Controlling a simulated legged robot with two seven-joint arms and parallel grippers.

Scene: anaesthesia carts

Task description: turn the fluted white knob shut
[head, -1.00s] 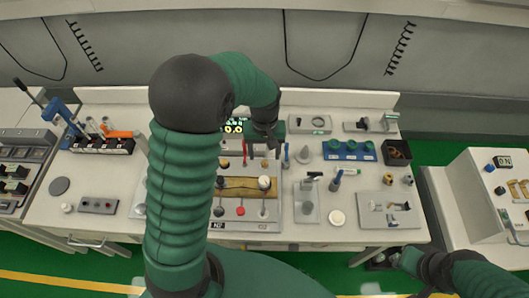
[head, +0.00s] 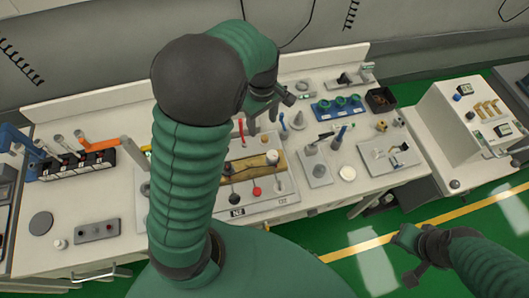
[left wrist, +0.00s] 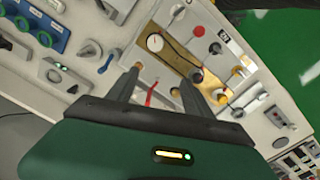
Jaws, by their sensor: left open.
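My left gripper (head: 262,118) hangs over the back of this panel, open and empty. In the left wrist view its two fingers (left wrist: 160,76) are apart, clear of the knobs. My right gripper (head: 408,255) is low at the right, away from the bench.
Black and red ball-topped levers (head: 257,191) stand in front of the brass block. To the right are a blue block with green rings (head: 338,107), a black bin (head: 381,99) and a white dish (head: 347,173). An orange-handled item (head: 98,145) is at the left.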

